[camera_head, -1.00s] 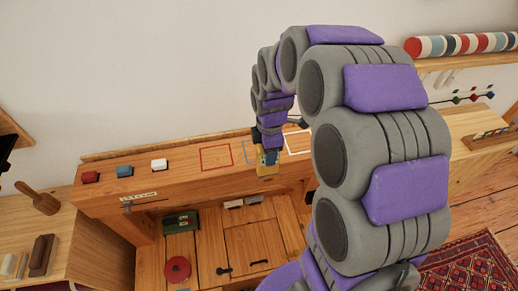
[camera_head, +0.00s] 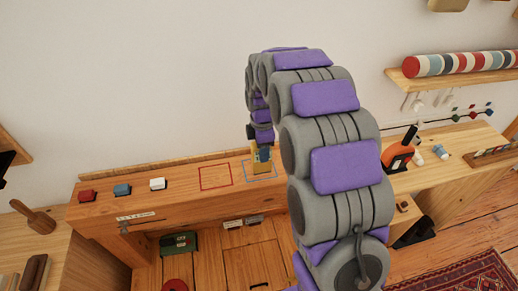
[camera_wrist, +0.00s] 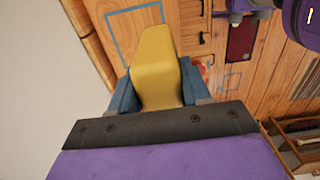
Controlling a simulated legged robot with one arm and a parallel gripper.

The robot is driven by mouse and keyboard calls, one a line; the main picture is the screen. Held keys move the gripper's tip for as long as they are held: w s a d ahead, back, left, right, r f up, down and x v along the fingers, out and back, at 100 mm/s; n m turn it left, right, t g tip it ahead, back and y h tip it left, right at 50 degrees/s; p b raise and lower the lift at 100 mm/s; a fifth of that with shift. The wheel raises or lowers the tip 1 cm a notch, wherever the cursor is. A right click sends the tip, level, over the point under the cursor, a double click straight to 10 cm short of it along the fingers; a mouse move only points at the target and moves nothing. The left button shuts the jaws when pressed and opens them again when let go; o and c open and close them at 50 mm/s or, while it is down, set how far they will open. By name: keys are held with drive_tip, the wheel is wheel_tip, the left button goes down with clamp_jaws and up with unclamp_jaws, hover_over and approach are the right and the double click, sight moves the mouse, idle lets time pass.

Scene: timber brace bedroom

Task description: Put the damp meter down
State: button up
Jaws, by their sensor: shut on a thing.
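The yellow damp meter (camera_head: 261,161) is held in my gripper (camera_head: 263,151) at the blue outlined square (camera_head: 250,178) on the wooden ledge. Its lower end appears within or just above that outline; I cannot tell if it touches the wood. In the wrist view, the yellow meter (camera_wrist: 155,65) sits between the blue-grey fingers of my gripper (camera_wrist: 158,95). The blue outline (camera_wrist: 135,32) shows past the meter's far end there. The fingers are closed against the meter's sides.
A red outlined square (camera_head: 215,178) lies empty to the left. An orange tool (camera_head: 398,156) stands on the right bench. My arm hides the ledge right of the meter.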

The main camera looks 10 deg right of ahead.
drive_tip(key=w+f+b, duration=0.1)
drive_tip(key=w+f, duration=0.2)
drive_tip(key=w, duration=0.1)
drive_tip(key=shift+f, duration=0.4)
drive_tip(key=o, duration=1.1)
drive_tip(key=shift+f, duration=0.1)
drive_tip(key=shift+o, duration=0.2)
wheel_tip(320, 180, up, 12)
drive_tip(key=p, duration=0.2)
